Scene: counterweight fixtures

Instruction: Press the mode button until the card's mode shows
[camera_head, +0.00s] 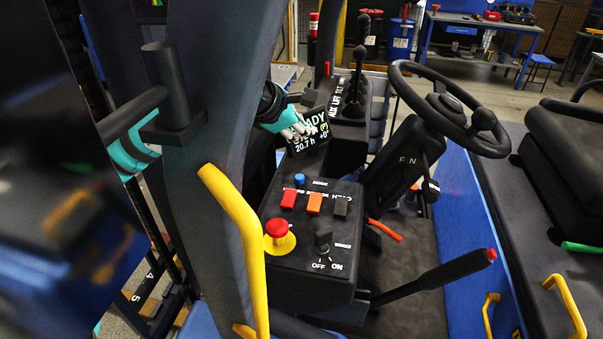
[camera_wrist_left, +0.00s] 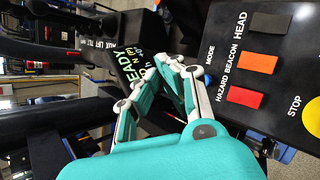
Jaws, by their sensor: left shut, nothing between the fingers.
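The blue mode button (camera_head: 299,180) is on the black control panel (camera_head: 262,207), above the rocker switches. My left gripper (camera_head: 307,129) is shut and empty, in front of the small black display (camera_head: 318,141) and beyond the button in the head view. The display shows "READY", partly covered, and "20.7 h"; its other text is hidden by the fingers. In the left wrist view the shut fingers (camera_wrist_left: 176,62) are between the display (camera_wrist_left: 125,57) and the "MODE" label. No separate card is seen. My right gripper is not in view.
Red (camera_head: 289,199), orange (camera_head: 314,203) and dark (camera_head: 341,207) rockers sit below the button. A red stop knob (camera_head: 277,228) and an OFF/ON switch (camera_head: 323,240) are nearer. A yellow grab bar (camera_head: 240,230) rises at left; a steering wheel (camera_head: 447,112) is at right.

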